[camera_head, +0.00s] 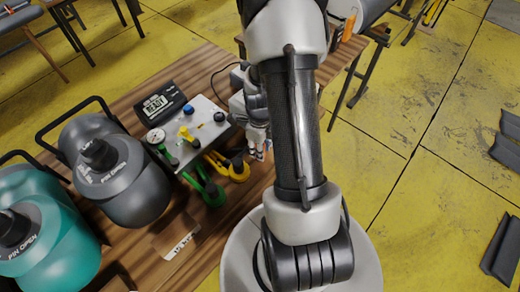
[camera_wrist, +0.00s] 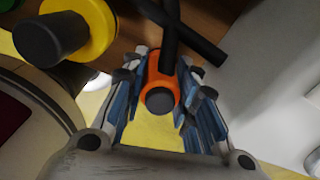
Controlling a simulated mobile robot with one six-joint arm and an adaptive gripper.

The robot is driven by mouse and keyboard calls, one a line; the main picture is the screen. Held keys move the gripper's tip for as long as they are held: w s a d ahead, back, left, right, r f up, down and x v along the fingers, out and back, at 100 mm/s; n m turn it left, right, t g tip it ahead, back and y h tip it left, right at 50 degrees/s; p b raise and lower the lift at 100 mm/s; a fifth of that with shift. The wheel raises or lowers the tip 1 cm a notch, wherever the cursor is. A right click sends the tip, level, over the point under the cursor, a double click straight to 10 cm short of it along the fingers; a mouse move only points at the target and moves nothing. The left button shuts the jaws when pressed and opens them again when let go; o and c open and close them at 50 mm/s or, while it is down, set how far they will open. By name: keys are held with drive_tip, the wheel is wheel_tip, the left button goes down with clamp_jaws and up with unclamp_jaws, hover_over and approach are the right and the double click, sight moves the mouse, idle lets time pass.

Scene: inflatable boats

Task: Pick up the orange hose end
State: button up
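The orange hose end (camera_wrist: 163,82) is a short orange collar with a dark round tip, on a dark hose. In the wrist view it sits between the two blue-grey fingers of my gripper (camera_wrist: 162,90), which appear to touch it on both sides. In the head view my gripper (camera_head: 259,151) is by the table's right edge, beside the yellow hose end (camera_head: 239,171). There only a small bit of orange shows between the fingers. Whether the orange hose end bears on anything below is hidden.
A green hose end (camera_head: 212,194) and a metal valve box (camera_head: 205,128) with a gauge stand on the wooden table (camera_head: 183,75). A grey canister (camera_head: 118,175), a teal canister (camera_head: 45,240) and a display (camera_head: 160,103) are left of them. Yellow floor (camera_head: 385,160) lies right.

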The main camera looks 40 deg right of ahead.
drive_tip(key=c, duration=0.4)
